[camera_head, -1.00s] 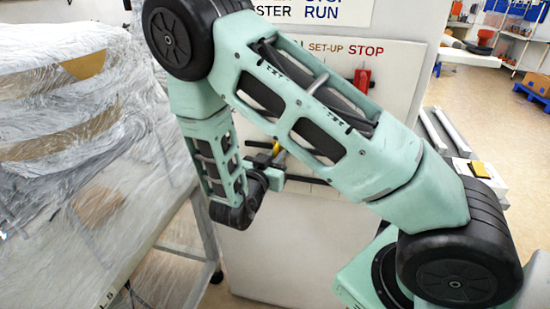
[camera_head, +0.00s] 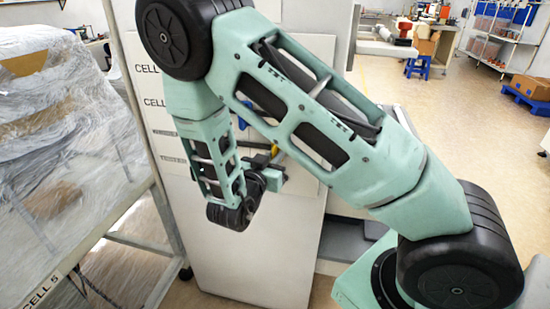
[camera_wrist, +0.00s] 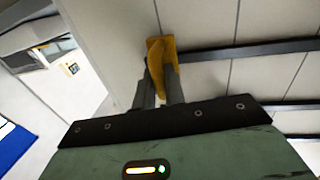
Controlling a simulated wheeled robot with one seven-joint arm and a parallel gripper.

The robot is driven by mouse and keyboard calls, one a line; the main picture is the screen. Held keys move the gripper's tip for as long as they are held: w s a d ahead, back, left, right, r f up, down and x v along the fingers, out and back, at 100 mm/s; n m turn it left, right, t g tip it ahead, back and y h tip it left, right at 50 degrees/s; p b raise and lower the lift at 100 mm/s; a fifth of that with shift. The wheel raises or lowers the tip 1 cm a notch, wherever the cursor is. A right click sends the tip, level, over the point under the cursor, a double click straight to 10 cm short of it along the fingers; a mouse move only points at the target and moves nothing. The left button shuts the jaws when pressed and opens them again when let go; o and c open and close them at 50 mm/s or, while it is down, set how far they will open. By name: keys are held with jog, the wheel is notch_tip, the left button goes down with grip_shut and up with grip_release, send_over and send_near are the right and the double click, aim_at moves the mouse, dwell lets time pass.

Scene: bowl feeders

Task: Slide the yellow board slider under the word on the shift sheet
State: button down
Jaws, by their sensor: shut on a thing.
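The yellow slider (camera_wrist: 163,62) is between the two fingers of my gripper (camera_wrist: 160,84) in the wrist view, and my gripper is shut on it. In the head view only a small patch of the yellow slider (camera_head: 274,151) shows beside my gripper (camera_head: 275,166), against the pale board (camera_head: 270,250). A white sheet (camera_head: 136,70) with "CELL" in dark print shows at the board's upper left. My arm hides most of the sheet, and I cannot read the rest of its words.
A dark rail (camera_wrist: 240,49) runs right from the slider in the wrist view, with another (camera_wrist: 295,105) below it. A plastic-wrapped load (camera_head: 60,140) stands left, its frame labelled "CELL 5". Open floor (camera_head: 440,140) lies right.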

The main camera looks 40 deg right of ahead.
jog(key=shift+s+d, duration=0.2)
jog(key=shift+s, duration=0.05)
jog(key=c, duration=1.8)
grip_release()
jog(key=shift+s, duration=0.1)
jog(key=shift+c, duration=0.2)
jog(key=b+v, duration=0.3)
jog(key=v, duration=1.4)
jog(key=shift+a+b, duration=0.3)
jog(key=shift+b, duration=0.05)
